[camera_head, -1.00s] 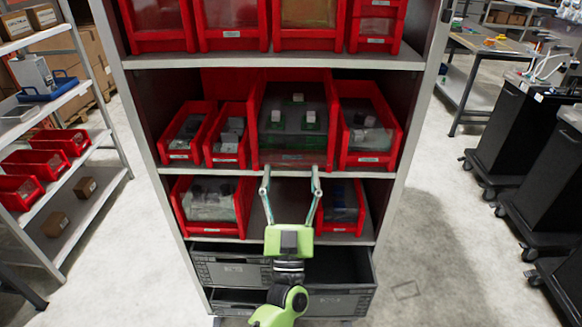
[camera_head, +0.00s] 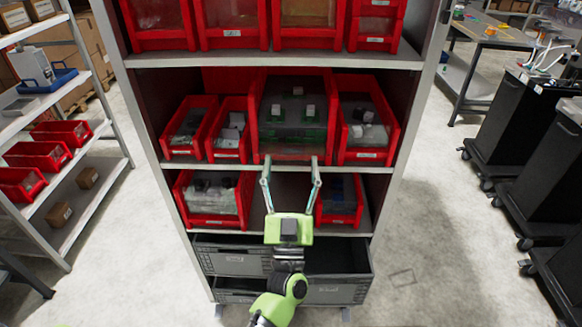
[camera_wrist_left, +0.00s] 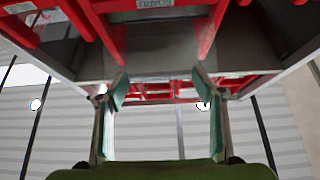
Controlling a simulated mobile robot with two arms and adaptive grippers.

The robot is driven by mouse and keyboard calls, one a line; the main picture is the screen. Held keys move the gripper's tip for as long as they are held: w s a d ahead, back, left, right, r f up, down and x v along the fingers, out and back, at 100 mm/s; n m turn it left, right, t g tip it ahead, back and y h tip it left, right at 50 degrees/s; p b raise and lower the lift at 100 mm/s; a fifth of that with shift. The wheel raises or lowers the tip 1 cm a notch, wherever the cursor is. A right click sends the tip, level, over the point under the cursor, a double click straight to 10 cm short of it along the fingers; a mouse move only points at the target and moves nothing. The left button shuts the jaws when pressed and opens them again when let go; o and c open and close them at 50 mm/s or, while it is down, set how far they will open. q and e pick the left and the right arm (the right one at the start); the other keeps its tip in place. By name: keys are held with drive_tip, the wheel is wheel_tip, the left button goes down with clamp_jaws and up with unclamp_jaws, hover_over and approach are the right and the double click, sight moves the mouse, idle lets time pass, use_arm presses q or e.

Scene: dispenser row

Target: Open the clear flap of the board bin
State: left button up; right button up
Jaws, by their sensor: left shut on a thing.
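The board bin (camera_head: 260,120) is the large red bin in the middle shelf row in the head view. Green boards with pale blocks show through its clear flap (camera_head: 292,146). The flap looks upright across the bin's front. My left gripper (camera_head: 291,164) is at the bin's lower front by the shelf edge, one finger towards each side. It is shut on the flap with its fingers wide apart; the exact contact is not clear. The left wrist view shows both fingers (camera_wrist_left: 160,88) below red bins from underneath. My right gripper is not in view.
Red bins stand close on both sides, such as the narrow bin (camera_head: 231,135) and the right bin (camera_head: 367,135). More bins sit above and below. Grey drawers (camera_head: 235,264) stick out under the rack. Open floor (camera_head: 425,240) lies to the right.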

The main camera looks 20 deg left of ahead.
use_arm(q)
drive_tip(key=shift+r, duration=0.25)
drive_tip(key=o, duration=1.6)
drive_tip(key=shift+s+f, duration=0.1)
drive_tip(key=b+v, duration=0.2)
drive_tip(key=v, duration=1.3)
drive_tip(key=shift+s+d+b, duration=0.15)
drive_tip(key=shift+s+b, duration=0.25)
drive_tip(key=shift+s, duration=0.05)
